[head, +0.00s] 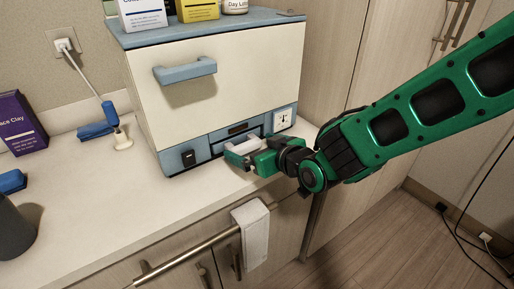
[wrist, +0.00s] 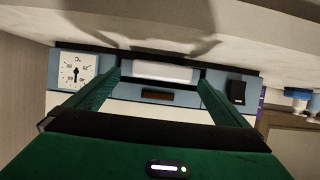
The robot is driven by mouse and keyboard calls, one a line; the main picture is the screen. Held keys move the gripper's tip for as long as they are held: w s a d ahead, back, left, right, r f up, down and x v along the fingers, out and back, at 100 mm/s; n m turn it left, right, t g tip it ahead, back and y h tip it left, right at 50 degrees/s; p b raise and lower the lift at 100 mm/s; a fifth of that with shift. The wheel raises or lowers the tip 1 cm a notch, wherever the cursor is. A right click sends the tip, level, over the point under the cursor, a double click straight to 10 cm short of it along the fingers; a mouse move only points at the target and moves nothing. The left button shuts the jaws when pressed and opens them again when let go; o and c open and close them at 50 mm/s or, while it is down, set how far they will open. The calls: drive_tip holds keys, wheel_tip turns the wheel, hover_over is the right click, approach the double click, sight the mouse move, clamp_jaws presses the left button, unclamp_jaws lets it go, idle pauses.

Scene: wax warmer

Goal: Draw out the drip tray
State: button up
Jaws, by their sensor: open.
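The wax warmer (head: 215,85) is a cream box with blue trim, standing on the counter. The drip tray's white front (wrist: 158,72) is low on the warmer's front panel; in the head view the tray (head: 239,145) is partly hidden by my gripper. My gripper (head: 247,150) is in front of the panel, low over the counter. In the wrist view, which is upside down, my gripper (wrist: 159,79) is open, with one green finger near each end of the white front. I cannot tell whether the fingers touch it.
A dial (head: 283,119) and a black switch (head: 188,158) flank the tray. A blue handle (head: 185,70) is above. Boxes stand on top of the warmer.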

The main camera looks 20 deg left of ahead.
sight(249, 145)
drive_tip(key=shift+x, duration=2.15)
drive_tip(key=c, duration=1.9)
